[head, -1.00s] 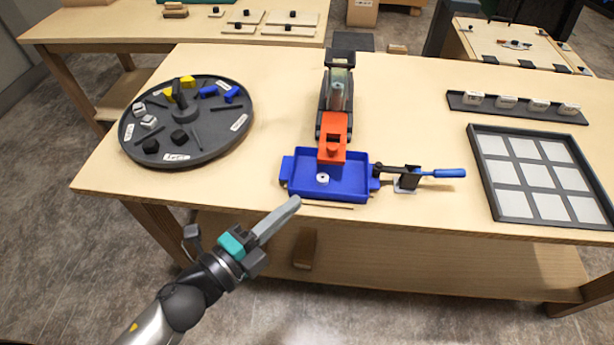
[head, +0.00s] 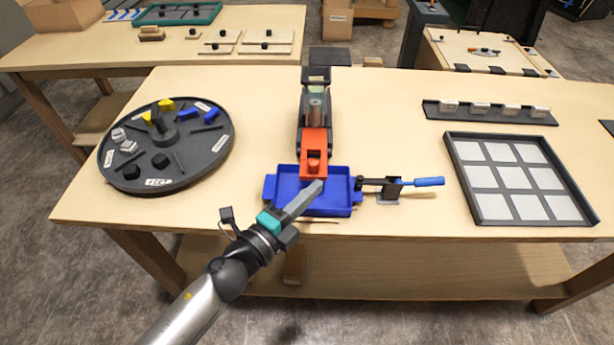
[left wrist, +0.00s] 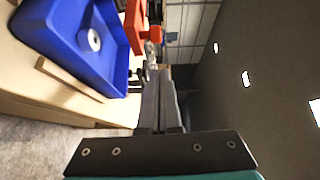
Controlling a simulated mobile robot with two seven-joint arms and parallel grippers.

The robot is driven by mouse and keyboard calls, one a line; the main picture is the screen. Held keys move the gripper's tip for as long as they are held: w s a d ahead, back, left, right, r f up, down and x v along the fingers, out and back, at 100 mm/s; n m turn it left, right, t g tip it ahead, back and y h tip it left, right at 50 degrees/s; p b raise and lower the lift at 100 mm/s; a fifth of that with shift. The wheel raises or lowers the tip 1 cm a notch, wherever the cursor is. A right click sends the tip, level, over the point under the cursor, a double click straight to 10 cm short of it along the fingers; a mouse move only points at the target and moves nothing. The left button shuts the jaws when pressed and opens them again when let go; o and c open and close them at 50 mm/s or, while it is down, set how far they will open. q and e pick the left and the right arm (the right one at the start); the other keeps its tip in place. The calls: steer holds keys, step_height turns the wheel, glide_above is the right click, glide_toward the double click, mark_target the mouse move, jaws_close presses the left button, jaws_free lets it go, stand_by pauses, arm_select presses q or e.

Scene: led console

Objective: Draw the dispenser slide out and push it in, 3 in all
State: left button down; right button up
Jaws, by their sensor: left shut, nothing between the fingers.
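The dispenser (head: 302,120) stands on the table with a clear upright tube. Its orange slide (head: 315,142) reaches forward to the back of the blue tray (head: 271,190). A round orange knob (head: 314,165) stands on the slide. My left gripper (head: 318,187) is shut and empty, its tips in front of the knob over the tray; any contact cannot be told. In the left wrist view its fingers (left wrist: 160,80) point toward the orange slide (left wrist: 134,28). A white ring (left wrist: 94,40) lies in the tray there; my gripper hides it in the head view. My right gripper is not in view.
A dark turntable (head: 195,168) with small coloured parts is at left. A lever with a blue handle (head: 430,182) stands right of the tray. A dark tray of pale squares (head: 450,150) and a rack (head: 435,112) lie at right. A thin strip lies before the blue tray.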

mark_target(308, 148)
arm_select(q)
steer(key=shift+w+a+f, duration=0.1)
steer(key=shift+w+a, duration=0.1)
steer(key=shift+w, duration=0.65)
steer(key=shift+w+a, duration=0.2)
steer(key=shift+w, duration=0.65)
steer(key=shift+w, duration=0.25)
steer(key=w+b, duration=0.2)
steer(key=w, duration=0.8)
steer(key=shift+w+f, duration=0.1)
steer(key=shift+w, duration=0.3)
steer(key=shift+r, duration=0.2)
steer(key=shift+w+a+r, duration=0.1)
